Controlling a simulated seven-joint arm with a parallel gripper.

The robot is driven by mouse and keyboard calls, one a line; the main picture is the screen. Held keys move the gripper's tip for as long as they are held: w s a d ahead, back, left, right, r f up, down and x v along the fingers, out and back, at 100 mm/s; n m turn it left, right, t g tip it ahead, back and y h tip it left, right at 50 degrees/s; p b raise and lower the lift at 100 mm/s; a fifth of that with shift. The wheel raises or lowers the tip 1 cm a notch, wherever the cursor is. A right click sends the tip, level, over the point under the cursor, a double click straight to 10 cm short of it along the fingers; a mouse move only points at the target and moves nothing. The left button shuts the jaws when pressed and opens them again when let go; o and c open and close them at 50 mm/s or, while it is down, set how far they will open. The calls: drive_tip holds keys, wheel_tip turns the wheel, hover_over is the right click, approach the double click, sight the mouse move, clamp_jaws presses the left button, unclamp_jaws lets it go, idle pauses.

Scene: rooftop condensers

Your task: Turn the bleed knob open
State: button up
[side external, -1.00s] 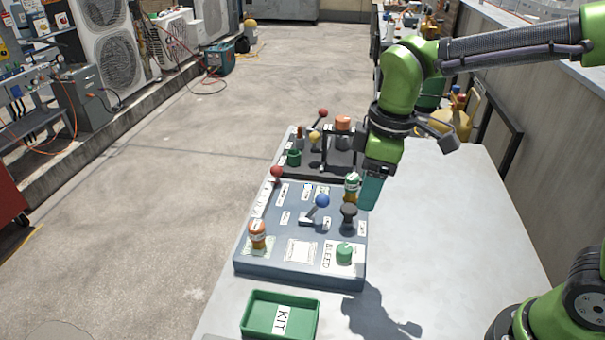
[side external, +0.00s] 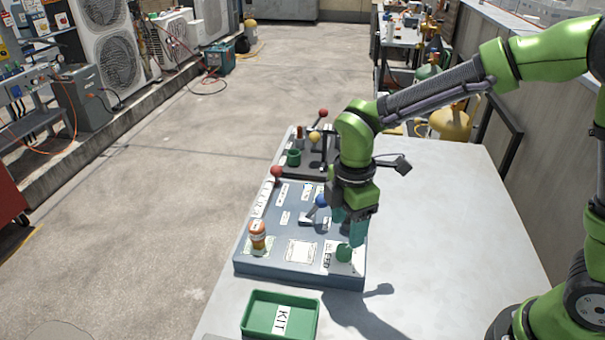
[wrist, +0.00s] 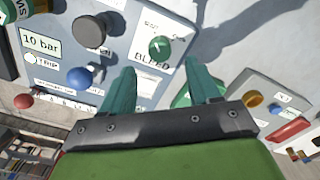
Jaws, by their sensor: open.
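The bleed knob is a small green knob (side external: 344,253) on a white label at the near right corner of the blue-grey panel (side external: 275,262). In the wrist view the green knob (wrist: 160,47) sits above the word BLEED, ahead of the fingertips and between their lines. My gripper (side external: 352,238), with teal fingers, hangs close above and behind the knob in the side view. In the wrist view my gripper (wrist: 160,78) is open with nothing between its fingers. I cannot tell whether a finger touches the knob.
A blue-balled lever (side external: 321,201) and an orange-capped bottle (side external: 258,235) stand on the panel. The green KIT tray (side external: 250,318) lies in front. The table's right side (side external: 450,240) is clear.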

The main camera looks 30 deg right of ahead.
sight(345, 248)
wheel_tip(345, 248, down, 6)
drive_tip(key=shift+f, duration=0.1)
idle(0.4)
drive_tip(key=c, duration=1)
drive_tip(key=shift+c, duration=0.2)
